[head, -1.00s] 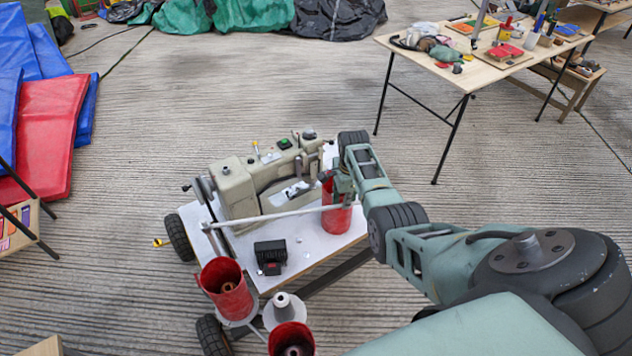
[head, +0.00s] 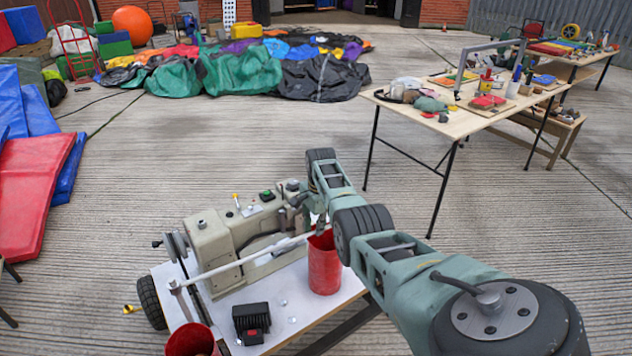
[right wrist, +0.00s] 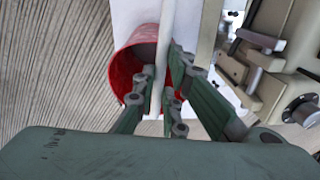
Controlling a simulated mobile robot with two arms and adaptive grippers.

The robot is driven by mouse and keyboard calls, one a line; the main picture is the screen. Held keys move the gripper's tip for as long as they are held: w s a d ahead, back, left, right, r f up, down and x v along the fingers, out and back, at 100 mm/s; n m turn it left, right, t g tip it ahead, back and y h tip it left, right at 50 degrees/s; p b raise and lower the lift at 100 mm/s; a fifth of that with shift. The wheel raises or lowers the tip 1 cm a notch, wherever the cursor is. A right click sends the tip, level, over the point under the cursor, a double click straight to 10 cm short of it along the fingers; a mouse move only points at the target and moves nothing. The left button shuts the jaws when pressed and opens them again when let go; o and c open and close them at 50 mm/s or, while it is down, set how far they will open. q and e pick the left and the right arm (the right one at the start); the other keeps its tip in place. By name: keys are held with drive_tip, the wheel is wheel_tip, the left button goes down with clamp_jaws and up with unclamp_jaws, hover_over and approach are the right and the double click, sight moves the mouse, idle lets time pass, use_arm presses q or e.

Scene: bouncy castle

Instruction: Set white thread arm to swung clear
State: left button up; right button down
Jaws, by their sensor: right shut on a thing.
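The white thread arm (head: 235,261) is a thin pale rod. It runs from a pivot post at the left of the sewing machine table, slanting across the front of the beige sewing machine (head: 215,250) toward a red cylinder (head: 323,266). My right gripper (head: 313,222) is at the rod's right end, just above and behind the cylinder's rim. In the right wrist view the fingers (right wrist: 160,100) are closed around the white rod (right wrist: 165,50), with the open red cylinder (right wrist: 122,75) behind them. My left gripper is not in view.
A black box (head: 251,322) lies on the white tabletop (head: 285,300). Another red cylinder (head: 191,342) is at the bottom edge. A wooden table (head: 470,105) with tools stands at the right. Blue and red mats lie left. Open floor surrounds the machine.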

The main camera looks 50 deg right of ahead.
drive_tip(key=c, duration=1.8)
unclamp_jaws()
drive_tip(key=shift+c, duration=0.2)
drive_tip(key=shift+r, duration=0.1)
wheel_tip(320, 180, up, 12)
drive_tip(key=shift+s+a, duration=0.15)
drive_tip(key=shift+s, duration=0.2)
